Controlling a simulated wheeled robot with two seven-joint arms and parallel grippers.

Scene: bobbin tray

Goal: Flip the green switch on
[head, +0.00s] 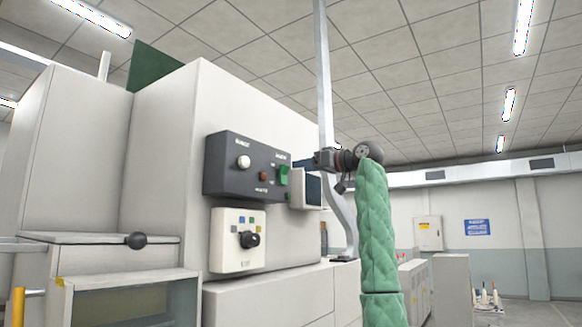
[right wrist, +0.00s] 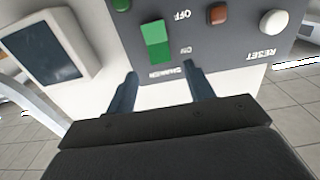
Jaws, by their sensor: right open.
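The green switch (head: 284,175) sits at the right end of a dark grey control panel (head: 225,178) on the white machine. In the right wrist view the switch (right wrist: 156,40) appears upside down, with a lighter and a darker green half; an OFF label is beside one end and ON beside the other. I cannot tell for sure which half is pressed in. My right gripper (head: 300,163) is close to the panel's right end. In the right wrist view its open fingers (right wrist: 160,70) point at the panel with nothing between them, apart from the switch. My left gripper is not in view.
The panel also carries a white RESET knob (head: 243,162) and a small red button (head: 263,176). A small screen (head: 307,188) juts out just right of the switch. Below is a white box with a black rotary knob (head: 249,240). A grey post (head: 324,90) rises beside my right arm.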

